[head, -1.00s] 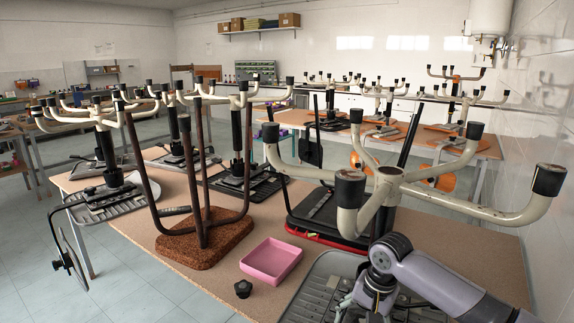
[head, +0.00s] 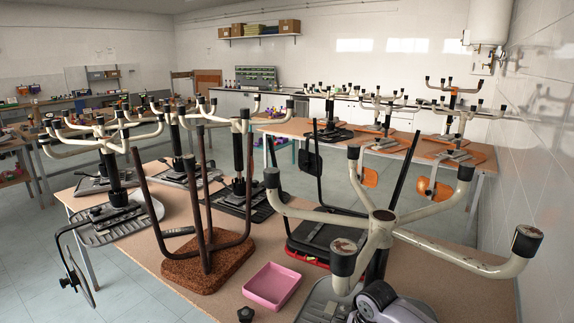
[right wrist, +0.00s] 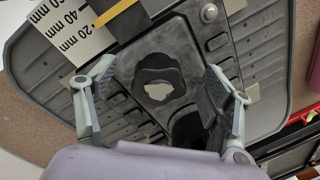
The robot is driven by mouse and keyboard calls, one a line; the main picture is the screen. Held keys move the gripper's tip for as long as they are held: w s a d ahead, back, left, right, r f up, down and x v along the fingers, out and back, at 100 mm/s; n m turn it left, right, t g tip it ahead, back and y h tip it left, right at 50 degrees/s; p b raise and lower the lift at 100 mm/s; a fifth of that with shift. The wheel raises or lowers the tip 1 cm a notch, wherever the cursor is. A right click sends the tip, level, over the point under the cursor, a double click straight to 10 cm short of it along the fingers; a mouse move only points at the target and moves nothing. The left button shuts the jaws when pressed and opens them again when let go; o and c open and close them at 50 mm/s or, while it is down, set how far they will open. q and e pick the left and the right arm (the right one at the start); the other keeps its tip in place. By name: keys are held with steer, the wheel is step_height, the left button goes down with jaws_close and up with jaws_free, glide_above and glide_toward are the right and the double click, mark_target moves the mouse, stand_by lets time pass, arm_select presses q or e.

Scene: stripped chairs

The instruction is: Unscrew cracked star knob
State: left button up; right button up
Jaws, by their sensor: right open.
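A black star knob (right wrist: 158,75) with an irregular pale patch in its middle sits on the dark underside plate (right wrist: 196,50) of an upturned chair, in the right wrist view. My right gripper (right wrist: 158,84) is open, with one finger on each side of the knob; whether they touch it I cannot tell. In the head view the same arm reaches down over the nearest upturned chair (head: 383,215), and its fingers are hidden. A second dark knob (head: 246,314) lies loose on the table at the bottom edge. My left gripper is out of view.
A pink tray (head: 272,286) stands on the table (head: 215,300) left of the nearest chair. Upturned chairs with branching legs crowd the table. A white card with millimetre marks (right wrist: 72,25) lies by the plate. A dark round opening (right wrist: 188,128) is near the right finger.

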steer(key=m+p, duration=0.1)
steer(key=p, duration=0.1)
steer(key=m+p, duration=0.2)
steer(key=shift+s+a+r+m, duration=0.1)
steer(key=shift+r+m, duration=0.2)
steer(key=shift+r, duration=0.1)
steer(key=shift+f+m+h+p, duration=0.35)
steer(key=shift+m+p, duration=0.25)
steer(key=shift+m, duration=0.2)
steer(key=m+p, duration=0.4)
steer(key=shift+r+h, duration=0.25)
steer(key=shift+r, duration=0.05)
steer(key=m+p, duration=0.1)
steer(key=m, duration=0.2)
steer(key=shift+f, duration=0.15)
steer(key=shift+f+m+g+h, duration=0.1)
steer(key=shift+m+g+h, duration=0.2)
steer(key=shift+m, duration=0.6)
steer(key=shift+f+m, duration=0.1)
steer(key=shift+m, duration=0.4)
steer(key=shift+c, duration=0.6)
jaws_close()
